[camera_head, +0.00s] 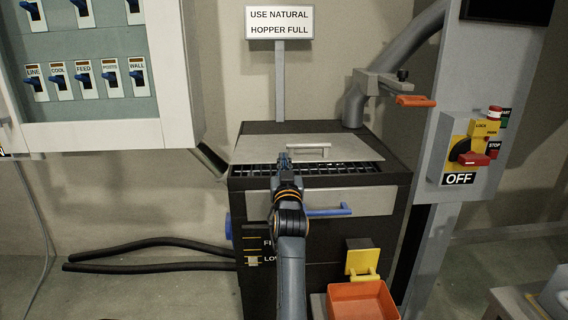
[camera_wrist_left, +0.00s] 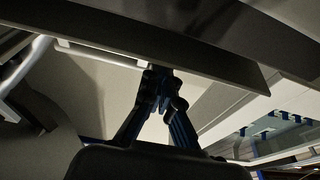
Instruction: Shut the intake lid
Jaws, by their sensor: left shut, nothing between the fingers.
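The intake lid (camera_head: 265,150) is a pale grey panel with a bar handle (camera_head: 309,147) on top of the dark hopper cabinet (camera_head: 222,184). A strip of the intake grille (camera_head: 340,168) shows below the lid's front edge, so the lid does not lie flush over it. My left gripper (camera_head: 284,158) is shut and empty, overlapping the lid's front edge left of the handle. Whether it touches the lid cannot be told. In the left wrist view its closed fingers (camera_wrist_left: 160,78) point at a pale surface under a dark slanting edge. My right gripper is not in view.
A grey front panel with a blue handle (camera_head: 328,211) is below the grille. An orange bin (camera_head: 362,300) stands at the front right. A switch post (camera_head: 453,115) stands right, a breaker panel (camera_head: 85,100) hangs left, and black hoses (camera_head: 150,266) lie on the floor.

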